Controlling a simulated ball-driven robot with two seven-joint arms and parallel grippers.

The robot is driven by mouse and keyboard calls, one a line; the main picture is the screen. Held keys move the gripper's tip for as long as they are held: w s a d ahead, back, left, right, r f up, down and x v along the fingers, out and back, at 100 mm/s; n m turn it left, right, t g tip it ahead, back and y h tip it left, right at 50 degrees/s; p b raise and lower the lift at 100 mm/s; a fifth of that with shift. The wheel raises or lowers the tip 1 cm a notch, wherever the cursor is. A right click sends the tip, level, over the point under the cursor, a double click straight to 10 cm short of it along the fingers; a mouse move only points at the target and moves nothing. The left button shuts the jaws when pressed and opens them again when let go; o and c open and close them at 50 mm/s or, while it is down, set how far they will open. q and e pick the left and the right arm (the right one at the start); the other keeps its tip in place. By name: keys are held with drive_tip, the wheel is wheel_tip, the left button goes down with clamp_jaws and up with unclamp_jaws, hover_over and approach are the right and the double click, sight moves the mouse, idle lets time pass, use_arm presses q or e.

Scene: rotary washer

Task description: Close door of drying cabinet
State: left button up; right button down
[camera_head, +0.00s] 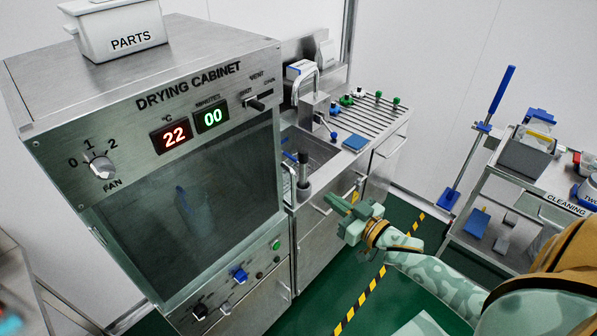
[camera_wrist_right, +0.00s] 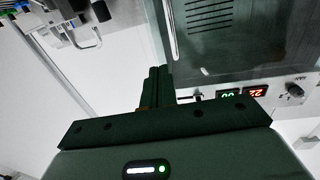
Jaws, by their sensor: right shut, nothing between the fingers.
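The drying cabinet (camera_head: 205,88) stands at the left in the head view, with its lettered control panel above a dark glass door (camera_head: 200,205). A pale vertical handle (camera_head: 291,188) is at the door's right edge. The door looks close to the cabinet front; I cannot tell whether a small gap is left. In the right wrist view the picture is upside down, and the glass door (camera_wrist_right: 240,45) fills the upper right. My right gripper (camera_head: 338,207) is shut and empty, to the right of the handle and apart from it. Its fingers also show in the wrist view (camera_wrist_right: 155,76). My left gripper is out of view.
A sink counter (camera_head: 372,130) with a tap and small coloured fittings adjoins the cabinet's right side. A cleaning trolley (camera_head: 540,185) stands at the far right. A PARTS bin (camera_head: 115,32) sits on the cabinet. Green floor with a yellow-black stripe (camera_head: 370,288) lies open in front.

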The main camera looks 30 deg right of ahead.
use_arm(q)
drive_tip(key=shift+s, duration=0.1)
use_arm(e)
drive_tip(key=x, duration=1.3)
drive_tip(key=shift+r, duration=0.1)
